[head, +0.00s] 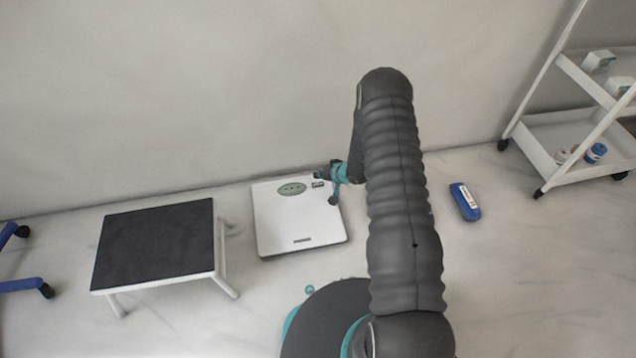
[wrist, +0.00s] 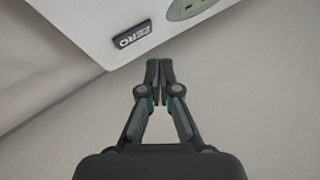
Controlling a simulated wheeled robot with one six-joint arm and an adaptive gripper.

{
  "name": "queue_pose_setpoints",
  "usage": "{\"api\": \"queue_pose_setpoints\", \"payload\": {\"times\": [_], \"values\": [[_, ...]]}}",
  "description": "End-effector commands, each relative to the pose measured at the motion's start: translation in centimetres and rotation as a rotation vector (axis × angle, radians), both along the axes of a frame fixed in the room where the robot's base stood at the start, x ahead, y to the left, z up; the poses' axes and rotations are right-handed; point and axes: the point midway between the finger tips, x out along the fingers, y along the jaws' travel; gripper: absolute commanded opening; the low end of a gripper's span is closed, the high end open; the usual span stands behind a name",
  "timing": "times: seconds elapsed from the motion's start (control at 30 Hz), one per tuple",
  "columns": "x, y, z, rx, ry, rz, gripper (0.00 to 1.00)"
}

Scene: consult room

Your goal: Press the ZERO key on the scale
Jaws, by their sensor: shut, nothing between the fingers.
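A white scale (head: 290,222) lies on the floor near the wall, with a green oval display (head: 292,189) at its far edge. The dark ZERO key (head: 318,184) is right of the display in the head view. In the wrist view the ZERO key (wrist: 133,34) shows its white lettering near the edge of the scale (wrist: 95,12), and part of the display (wrist: 188,8) shows at the top. My gripper (wrist: 158,64) is shut and empty. Its fingertips appear just off the scale's edge, below and right of the key. Their height above the floor is unclear.
A step stool with a black top (head: 155,243) stands left of the scale. A blue case (head: 465,202) lies on the floor to the right. A white shelf cart (head: 568,150) stands at the far right. The wall is close behind the scale.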

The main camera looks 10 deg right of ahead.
Motion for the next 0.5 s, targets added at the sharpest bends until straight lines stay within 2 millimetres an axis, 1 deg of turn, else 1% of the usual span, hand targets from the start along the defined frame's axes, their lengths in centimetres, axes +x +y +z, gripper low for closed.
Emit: {"api": "queue_pose_setpoints", "payload": {"times": [0.03, 0.3, 0.5], "values": [[0.0, 0.0, 0.8, 0.000, 0.000, 0.000, 0.00], [0.0, 0.0, 3.0, 0.000, 0.000, 0.000, 0.00], [0.0, 0.0, 3.2, 0.000, 0.000, 0.000, 0.00]]}}
